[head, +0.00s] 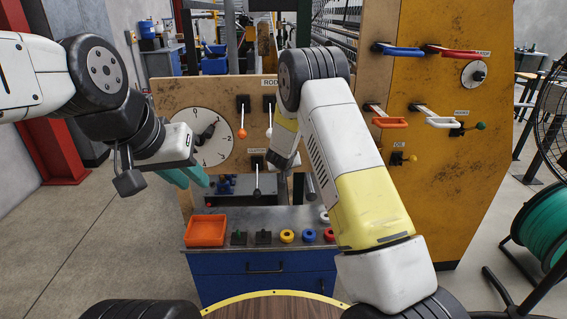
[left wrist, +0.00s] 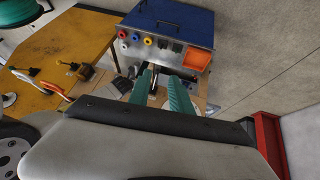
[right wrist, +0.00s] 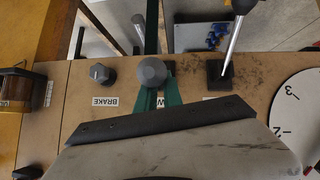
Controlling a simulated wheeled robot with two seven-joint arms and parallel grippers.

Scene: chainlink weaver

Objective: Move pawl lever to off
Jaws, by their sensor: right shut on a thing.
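The wooden control panel (head: 170,105) stands ahead with a dial and several levers. In the right wrist view, a round grey knob (right wrist: 152,70) sits between the teal fingers of my right gripper (right wrist: 158,85), which is shut on it. A label partly hidden by the fingers shows a "W", so this appears to be the pawl lever. My forearm hides this grip in the head view. My left gripper (head: 192,176) is in front of the panel, left of the levers. Its fingers are apart and empty in the left wrist view (left wrist: 162,88).
A blue cabinet (head: 265,263) below carries an orange tray (head: 206,231) and coloured rings. A yellow panel (head: 450,180) with handles stands right.

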